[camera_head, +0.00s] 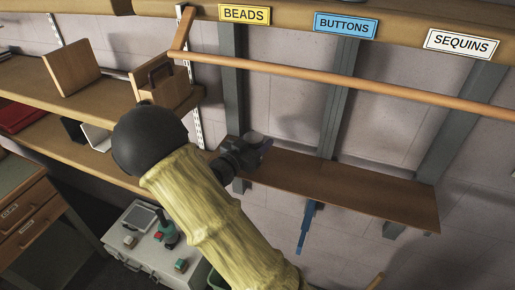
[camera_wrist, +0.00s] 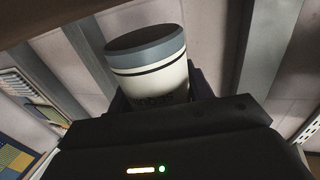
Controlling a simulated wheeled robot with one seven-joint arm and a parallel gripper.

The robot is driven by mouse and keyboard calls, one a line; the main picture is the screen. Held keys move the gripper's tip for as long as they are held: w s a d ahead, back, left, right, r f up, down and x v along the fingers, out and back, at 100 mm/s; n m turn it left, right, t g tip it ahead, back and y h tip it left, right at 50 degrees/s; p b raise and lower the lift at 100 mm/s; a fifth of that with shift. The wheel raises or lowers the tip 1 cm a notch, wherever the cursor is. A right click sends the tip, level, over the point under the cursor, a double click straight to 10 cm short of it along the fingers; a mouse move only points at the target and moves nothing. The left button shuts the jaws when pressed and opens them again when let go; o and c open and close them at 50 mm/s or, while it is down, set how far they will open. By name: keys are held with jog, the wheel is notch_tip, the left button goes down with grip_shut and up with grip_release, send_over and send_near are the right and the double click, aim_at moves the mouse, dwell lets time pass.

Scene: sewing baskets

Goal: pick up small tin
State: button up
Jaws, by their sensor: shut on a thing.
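The small tin (camera_wrist: 150,78) is a white cylinder with a blue-grey band, a thin dark line and a dark top; lettering on it is partly cut off. It stands slightly tilted in the wrist view, between the dark fingers, its lower part hidden by my gripper's body. My gripper (camera_head: 252,149) is shut on the tin. In the camera_head view the tin shows as a small greyish round shape (camera_head: 253,137) at the gripper's end, just above the brown shelf in the picture.
The brown wall shelf (camera_head: 350,195) looks bare at its right part. A wooden rail (camera_head: 340,83) runs above it, below the BEADS (camera_head: 244,14), BUTTONS (camera_head: 346,25) and SEQUINS (camera_head: 461,43) labels. A wooden box (camera_head: 165,85) stands on the left shelf. A blue object (camera_head: 306,228) hangs below the shelf.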

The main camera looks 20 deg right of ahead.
aim_at(256, 135)
jog(key=r, duration=0.3)
jog(key=r+b, duration=0.1)
jog(key=shift+s+a+r, duration=0.2)
jog(key=shift+a+r, duration=0.05)
jog(key=shift+r, duration=0.05)
jog(key=s+a+b, duration=0.3)
jog(key=s+a, duration=1)
jog(key=shift+s+a+b, duration=0.2)
jog(key=shift+s+b, duration=0.05)
jog(key=shift+b, duration=0.15)
jog(key=w+a+f+n+t+y, duration=0.2)
jog(key=w+f+n+t+y, duration=0.15)
jog(key=w+f, duration=0.35)
jog(key=w+a+f+n+t+y, duration=0.1)
jog(key=w+f+n+t+y, duration=0.25)
jog(key=f, duration=0.65)
jog(key=s+d+f+n+t+y, duration=0.1)
jog(key=f+y, duration=0.3)
jog(key=f, duration=0.7)
jog(key=s+d+f+n+t+y, duration=0.1)
jog(key=d+f+n+y, duration=0.3)
jog(key=f, duration=0.8)
jog(key=shift+t+y, duration=0.3)
jog(key=shift+y, duration=0.1)
